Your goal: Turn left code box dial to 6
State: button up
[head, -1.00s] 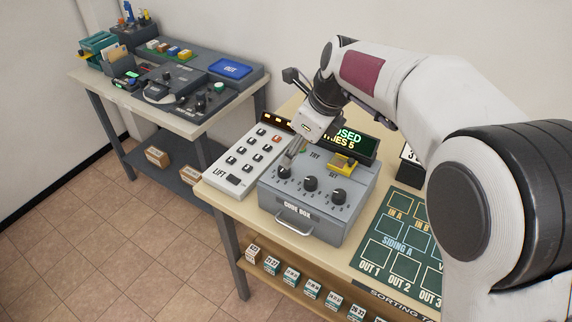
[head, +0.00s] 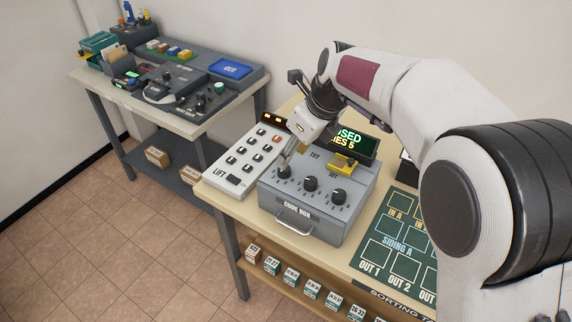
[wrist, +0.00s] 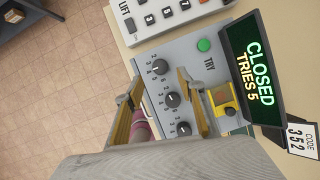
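The grey code box (head: 318,222) stands on the near table, with three black dials in a row on its sloped top. The left dial (head: 283,172) is nearest the lift panel and also shows in the wrist view (wrist: 160,67). My gripper (head: 286,160) points down over the left dial. In the wrist view its fingers (wrist: 160,74) are apart, with the left dial showing between their tips. I cannot tell whether they touch it. The dial's pointer is too small to read surely. The middle dial (wrist: 172,99) and right dial (wrist: 183,128) are clear to see.
The display (wrist: 250,70) reads "CLOSED TRIES 5". A green TRY button (wrist: 204,45) and a yellow device (wrist: 222,99) sit near the dials. A card (wrist: 300,138) reads "CODE 352". The lift panel (head: 240,160) stands close left; the sorting board (head: 398,245) lies right.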

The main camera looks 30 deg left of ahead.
aim_at(286, 169)
jog(key=shift+x, duration=3.3)
jog(key=c, duration=1.1)
